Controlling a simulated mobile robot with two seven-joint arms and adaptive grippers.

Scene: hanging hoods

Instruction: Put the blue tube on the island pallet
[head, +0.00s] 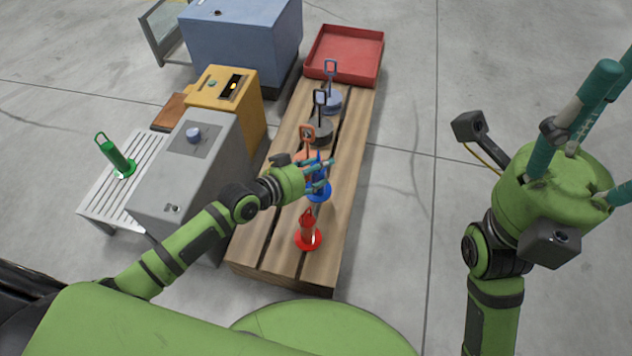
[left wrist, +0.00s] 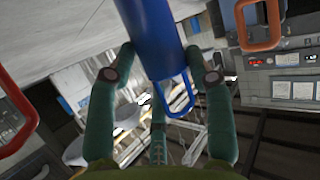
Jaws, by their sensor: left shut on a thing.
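The blue tube (head: 319,192) has a round blue base and is over the wooden slatted pallet (head: 262,262). My left gripper (head: 318,178) is shut on it; in the left wrist view the blue tube (left wrist: 156,35) passes between the green fingers, with its loop handle below. I cannot tell whether its base touches the slats. A red tube (head: 308,236) stands upright just in front of it. My right gripper (head: 607,110) is at the far right over bare floor, its fingers spread and empty, with some tips cut off by the frame.
Behind the blue tube are orange-handled (head: 307,135), dark (head: 320,130) and grey-blue (head: 331,100) pieces, and a red tray (head: 345,55). A grey box (head: 185,175), a yellow box (head: 228,95) and a bench with a green tube (head: 116,158) stand left. Floor right is clear.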

